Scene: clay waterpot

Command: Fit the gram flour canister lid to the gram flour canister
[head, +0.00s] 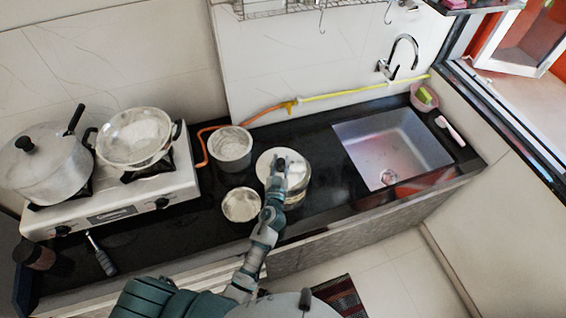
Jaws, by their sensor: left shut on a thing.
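The gram flour canister (296,196) is a round, light metallic vessel on the black counter, left of the sink. The gram flour canister lid (265,160) is a pale round disc at the canister's top, seen from above. My left gripper (279,166) reaches up from below and is shut on the lid near its middle. The lid covers most of the canister's opening. My gripper and wrist hide part of the lid and canister, and I cannot tell whether the lid touches the rim all round. My right gripper is not in view.
An open metal pot (231,150) and a shallow round bowl (241,206) stand close on the left. A stove (120,205) carries a lidded pot (48,165) and a pan (133,138). The sink (390,150) lies right. An orange-yellow hose (340,94) runs behind.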

